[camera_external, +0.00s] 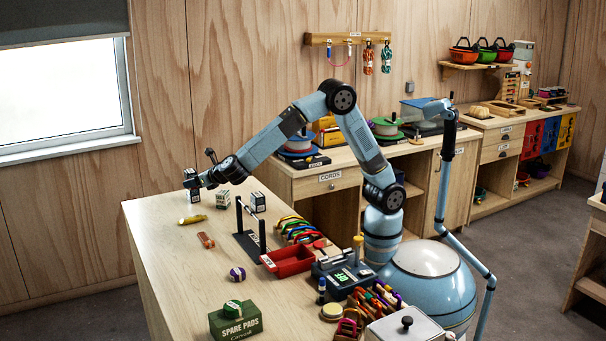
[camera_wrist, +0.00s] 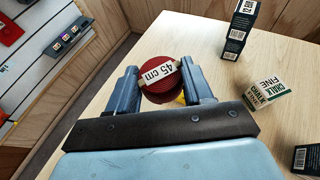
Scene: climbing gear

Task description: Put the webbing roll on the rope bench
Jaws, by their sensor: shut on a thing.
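A dark red round roll with a white "45 cm" band (camera_wrist: 158,85), which I take to be the webbing roll, sits between the two fingers of my gripper (camera_wrist: 160,86) in the wrist view. The fingers are shut on its sides, and the roll is above the light wooden table. In the external view my gripper (camera_external: 197,182) is over the table's far left end; I cannot make out the roll there. A back bench (camera_external: 322,182) with a "CORDS" label and spools may be the rope bench; no sign confirms it.
Chalk boxes (camera_wrist: 265,93) stand close to my gripper, some seemingly stacked (camera_wrist: 238,30). A yellow item (camera_external: 192,219), a purple roll (camera_external: 237,273), a red tray (camera_external: 290,261), a black rack (camera_external: 250,240) and a spare pads box (camera_external: 236,322) occupy the table. The table's left front is mostly clear.

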